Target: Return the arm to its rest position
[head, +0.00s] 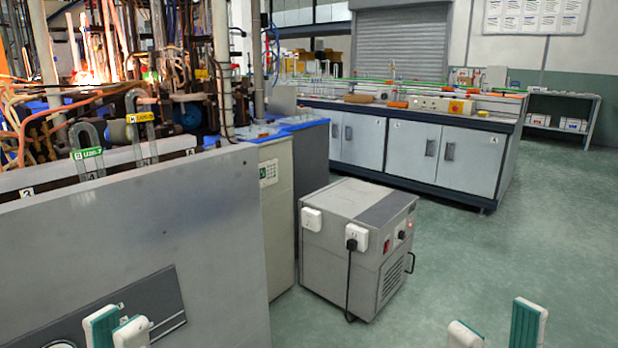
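My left gripper (116,328) shows at the bottom left edge, in front of the large grey panel (180,235). Its two white and teal fingertips look close together from this angle, and I cannot tell whether they are apart. No object shows in it. My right gripper (497,333) shows at the bottom right over the green floor (540,240). Its fingertips are apart with nothing between them. The rest of both arms is out of view.
A grey box unit (335,248) with a plugged black cable stands on the floor in the middle. Glass tubes with green and yellow tags (88,150) stand behind the panel, near a bright glow. A long workbench (415,155) stands at the back. Floor at right is clear.

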